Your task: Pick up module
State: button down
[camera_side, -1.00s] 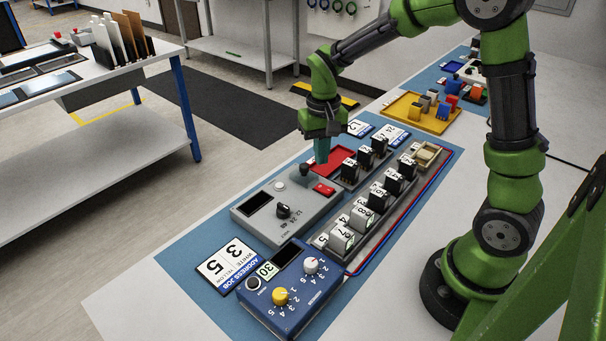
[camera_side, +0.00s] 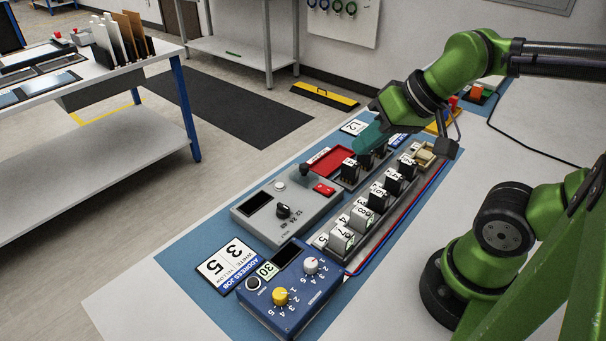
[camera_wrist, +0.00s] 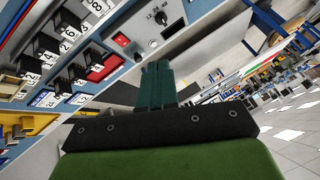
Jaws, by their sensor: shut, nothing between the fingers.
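Several modules with numbered white labels stand in two rows. The short row has black modules (camera_side: 349,169) beside the red tray. The long row has black modules (camera_side: 394,184) at its far part and white modules (camera_side: 342,239) at its near end. My gripper (camera_side: 364,143) is tilted over the far end of the short row, its teal fingers shut and empty, partly covering modules there. In the wrist view my fingers (camera_wrist: 158,80) are together with nothing between them, and black modules (camera_wrist: 48,48) show at upper left. Contact with any module cannot be told.
A grey tester (camera_side: 290,205) with a knob and a red tray (camera_side: 330,161) stand left of the rows. A blue address box (camera_side: 285,295) with dials is in front. A job card (camera_side: 225,264) reads 3 and 5. A yellow tray (camera_side: 440,124) is behind my gripper.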

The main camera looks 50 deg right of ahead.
jog(key=shift+s+r, duration=0.1)
jog(key=shift+r, duration=0.25)
jog(key=c, duration=1.8)
grip_release()
jog(key=o, duration=1.1)
